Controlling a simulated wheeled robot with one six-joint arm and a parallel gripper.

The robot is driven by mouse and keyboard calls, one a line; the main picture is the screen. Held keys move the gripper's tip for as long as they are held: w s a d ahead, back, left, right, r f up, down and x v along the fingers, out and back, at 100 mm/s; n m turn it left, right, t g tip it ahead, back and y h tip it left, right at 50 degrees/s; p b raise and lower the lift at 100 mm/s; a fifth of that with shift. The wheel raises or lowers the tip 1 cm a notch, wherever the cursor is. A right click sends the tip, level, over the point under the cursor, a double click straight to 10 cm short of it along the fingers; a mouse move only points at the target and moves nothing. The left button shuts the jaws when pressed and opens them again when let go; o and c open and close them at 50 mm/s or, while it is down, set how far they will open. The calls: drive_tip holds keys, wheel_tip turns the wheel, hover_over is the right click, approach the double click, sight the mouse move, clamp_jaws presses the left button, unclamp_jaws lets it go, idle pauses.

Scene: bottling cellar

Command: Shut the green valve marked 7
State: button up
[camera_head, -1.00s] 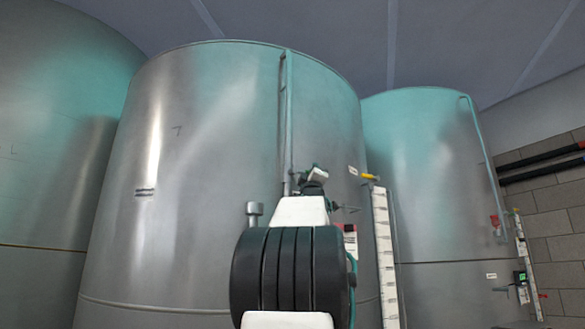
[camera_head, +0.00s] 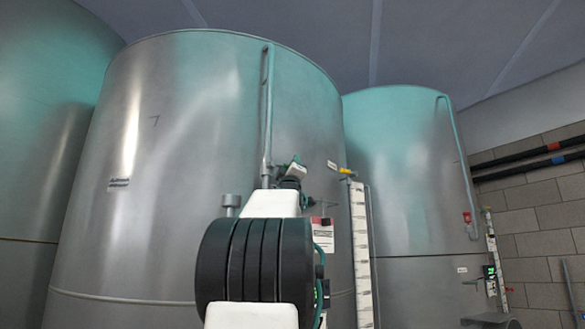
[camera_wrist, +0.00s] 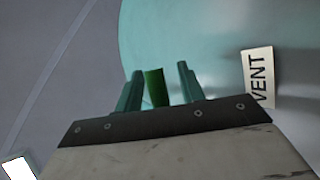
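A green bar (camera_wrist: 156,88), which looks like a valve handle, shows in the wrist view between the two teal fingers of my gripper (camera_wrist: 158,85). A gap shows on both sides of the bar, so the open fingers straddle it in the picture; I cannot tell its depth. In the head view my gripper (camera_head: 291,178) is at the foot of the vertical pipe (camera_head: 267,110) on the large steel tank marked 7 (camera_head: 200,130). My wrist hides most of that spot, and no 7 is readable on the green part.
A white tag reading VENT (camera_wrist: 259,77) is right of the fingers. A white scale strip (camera_head: 361,240) with a yellow handle (camera_head: 347,171) stands right of my arm. A red-and-white sign (camera_head: 323,237) is close behind it. A second tank (camera_head: 410,170) has a red handle (camera_head: 467,217).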

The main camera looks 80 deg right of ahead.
drive_tip(key=v, duration=0.7)
drive_tip(key=shift+a+f, duration=0.15)
drive_tip(key=shift+f, duration=0.1)
idle(0.3)
